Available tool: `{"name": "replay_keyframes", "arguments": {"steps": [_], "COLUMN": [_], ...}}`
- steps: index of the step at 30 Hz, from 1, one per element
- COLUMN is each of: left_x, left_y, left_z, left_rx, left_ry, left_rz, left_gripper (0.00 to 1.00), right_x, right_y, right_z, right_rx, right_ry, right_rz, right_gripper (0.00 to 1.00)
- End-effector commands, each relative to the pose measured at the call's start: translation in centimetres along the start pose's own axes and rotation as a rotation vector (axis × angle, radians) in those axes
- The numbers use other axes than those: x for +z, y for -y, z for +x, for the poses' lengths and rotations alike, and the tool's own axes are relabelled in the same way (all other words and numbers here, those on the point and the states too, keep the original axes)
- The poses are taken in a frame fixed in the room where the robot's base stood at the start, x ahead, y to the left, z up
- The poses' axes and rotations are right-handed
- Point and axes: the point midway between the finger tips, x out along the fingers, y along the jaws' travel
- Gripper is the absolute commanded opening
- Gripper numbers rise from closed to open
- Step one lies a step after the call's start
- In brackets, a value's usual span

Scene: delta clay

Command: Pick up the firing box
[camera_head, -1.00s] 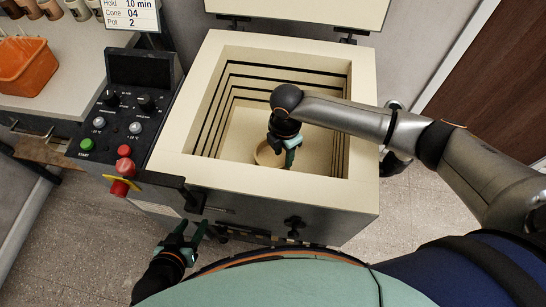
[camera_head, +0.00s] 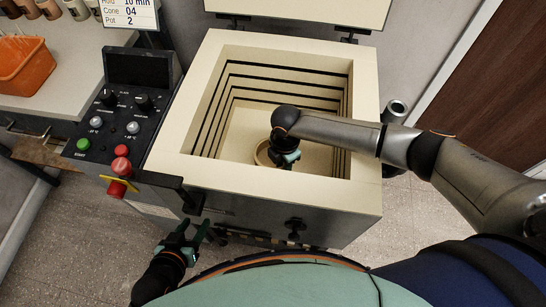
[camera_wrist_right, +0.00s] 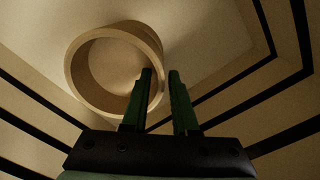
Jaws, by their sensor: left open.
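The firing box, a round, open-topped beige pot (camera_head: 261,153), stands on the floor of the kiln chamber, partly hidden by my right gripper (camera_head: 288,160). In the right wrist view, the firing box (camera_wrist_right: 84,72) shows its open mouth at upper left. My right gripper's fingers (camera_wrist_right: 160,74) are apart there. The left finger overlaps the box's near right rim and the right finger lies just outside it; I cannot tell whether they touch it. My left gripper (camera_head: 196,232) is open and empty, low in front of the kiln.
The open kiln (camera_head: 362,120) has thick pale walls around the chamber and its lid raised behind. A control panel (camera_head: 120,125) with buttons adjoins it at left. An orange basket (camera_head: 24,68) is on the left counter. My right arm reaches over the kiln's right wall.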

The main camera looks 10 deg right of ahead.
Motion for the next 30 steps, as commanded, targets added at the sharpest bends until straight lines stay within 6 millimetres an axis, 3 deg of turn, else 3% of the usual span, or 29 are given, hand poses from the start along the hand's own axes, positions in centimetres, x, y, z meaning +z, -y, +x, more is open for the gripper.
{"name": "replay_keyframes", "arguments": {"steps": [7, 30], "left_x": [0.10, 0.52], "left_y": [0.02, 0.07], "left_z": [0.03, 0.13], "left_rx": [0.000, -0.001], "left_ry": [0.002, 0.011], "left_rz": [0.002, 0.002], "left_gripper": [0.50, 0.50], "right_x": [0.01, 0.03], "right_y": [0.00, 0.00], "right_z": [-0.02, -0.03], "right_rx": [0.000, 0.000], "right_ry": [0.000, 0.000], "right_rz": [0.000, 0.001], "right_gripper": [0.00, 0.00]}}
